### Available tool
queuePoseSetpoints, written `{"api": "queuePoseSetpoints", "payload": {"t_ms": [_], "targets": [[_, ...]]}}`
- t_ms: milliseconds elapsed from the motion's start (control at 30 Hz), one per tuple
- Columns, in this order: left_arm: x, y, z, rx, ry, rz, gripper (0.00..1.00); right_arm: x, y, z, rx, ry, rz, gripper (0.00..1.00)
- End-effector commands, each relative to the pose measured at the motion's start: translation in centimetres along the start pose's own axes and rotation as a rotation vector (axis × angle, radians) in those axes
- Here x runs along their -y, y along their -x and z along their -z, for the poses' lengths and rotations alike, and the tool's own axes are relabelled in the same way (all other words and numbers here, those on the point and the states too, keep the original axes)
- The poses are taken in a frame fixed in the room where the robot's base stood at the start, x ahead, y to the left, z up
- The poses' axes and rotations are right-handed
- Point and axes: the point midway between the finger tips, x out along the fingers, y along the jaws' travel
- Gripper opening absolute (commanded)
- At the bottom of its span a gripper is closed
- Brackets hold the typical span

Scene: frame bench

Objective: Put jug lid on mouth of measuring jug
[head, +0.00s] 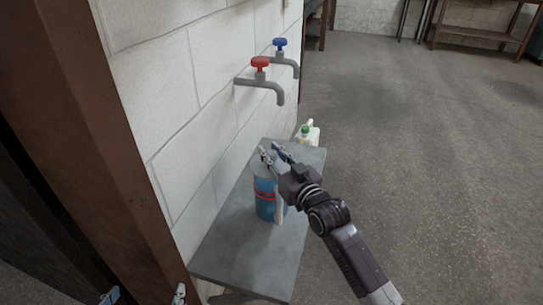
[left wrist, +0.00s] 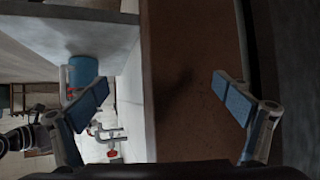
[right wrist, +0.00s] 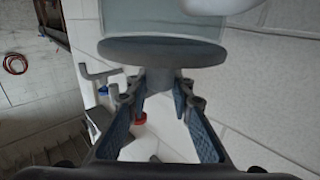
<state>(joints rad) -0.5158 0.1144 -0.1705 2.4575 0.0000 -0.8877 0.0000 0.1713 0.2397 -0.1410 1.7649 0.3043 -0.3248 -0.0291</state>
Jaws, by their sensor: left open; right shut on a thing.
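The measuring jug (head: 265,206) stands upright on the grey bench, blue in its lower part with red bands and a pale handle. It also shows in the left wrist view (left wrist: 84,70). My right gripper (head: 271,153) is above the jug's mouth, shut on the knob of the jug lid. In the right wrist view the lid is a grey disc (right wrist: 160,49), lined up with the jug's pale upper wall (right wrist: 150,20). I cannot tell whether the lid touches the rim. My left gripper (left wrist: 165,90) is open and empty, away from the jug near the brown post.
The grey bench (head: 228,245) stands against a white block wall. A red tap (head: 260,63) and a blue tap (head: 280,44) stick out above its far end. A pale bottle with a green cap (head: 308,132) is behind the jug. A brown post (head: 85,130) rises at the left.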

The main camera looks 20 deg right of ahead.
Motion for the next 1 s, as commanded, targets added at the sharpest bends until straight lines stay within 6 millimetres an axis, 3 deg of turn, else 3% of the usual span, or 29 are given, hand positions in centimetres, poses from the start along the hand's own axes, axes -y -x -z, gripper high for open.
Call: {"api": "queuePoseSetpoints", "payload": {"t_ms": [500,533,667,1000], "targets": [[-0.14,-0.16,1.14,-0.050,0.000,-0.003,0.94,-0.01,0.01,-0.72,-0.001,0.001,0.000,0.00],[-0.15,-0.14,1.23,-0.052,0.000,-0.003,0.94,-0.01,0.01,-0.65,-0.002,0.001,0.000,0.24],[-0.16,-0.14,1.20,-0.051,0.000,-0.003,0.94,-0.02,0.01,-0.65,-0.001,0.001,0.000,0.38],[-0.18,-0.10,1.06,-0.043,0.000,-0.004,0.94,-0.02,0.00,-0.30,-0.002,0.001,0.000,0.38]]}}
